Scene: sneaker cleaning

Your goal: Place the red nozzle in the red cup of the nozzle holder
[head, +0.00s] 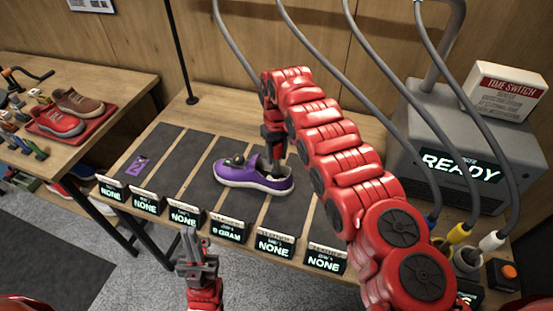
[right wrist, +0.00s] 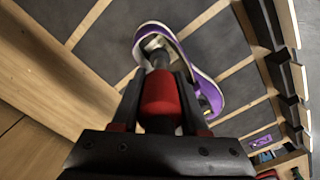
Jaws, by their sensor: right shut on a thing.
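My right gripper (head: 274,152) is shut on the red nozzle (right wrist: 160,94). In the right wrist view, the nozzle's red body is between the fingers, and its dark tip points at the opening of a purple sneaker (right wrist: 208,88). In the head view the gripper hangs over this sneaker (head: 240,177). The nozzle holder is at the lower right, partly behind my right arm. Blue (head: 432,220), yellow (head: 460,232) and white (head: 491,240) nozzles stand there. I cannot make out the red cup. My left gripper (head: 190,243) is away from the sneaker, near the table's front edge; its finger gap is unclear.
The sneaker rests on a dark strip of the wooden table. Several label displays (head: 228,231) line the front edge. A grey machine (head: 465,135) with a READY screen and a time-switch box (head: 505,92) stand at right. Hoses hang overhead. A side table with shoes (head: 60,122) is at left.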

